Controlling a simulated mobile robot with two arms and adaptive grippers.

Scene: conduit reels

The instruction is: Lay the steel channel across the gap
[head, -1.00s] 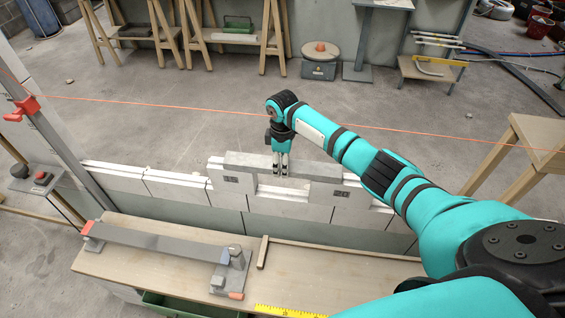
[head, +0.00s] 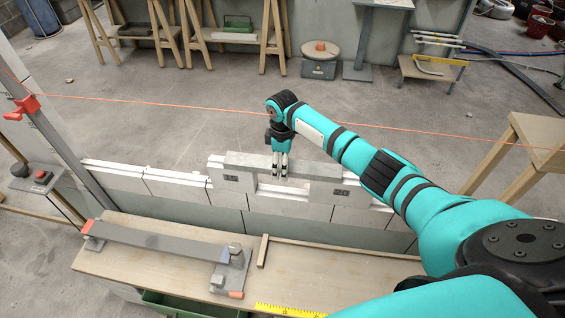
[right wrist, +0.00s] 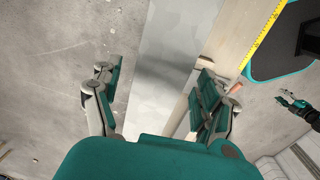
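The steel channel (head: 248,161) is a grey bar lying level across the gap in the low white block wall, with its ends over the raised blocks on either side. My right gripper (head: 280,175) points down at the middle of the channel. In the right wrist view, its fingers (right wrist: 158,95) stand apart on either side of the channel (right wrist: 172,45); a strip of floor shows between the left finger and the channel. My left gripper is outside the head view; a small teal gripper (right wrist: 294,102) at the right of the wrist view appears to be it, too small to read.
A bench (head: 190,263) stands in front of the wall, bearing another long grey bar (head: 160,240) on end supports and a yellow measuring tape (head: 285,311). An orange string line (head: 200,108) runs above the wall. Open floor lies behind it.

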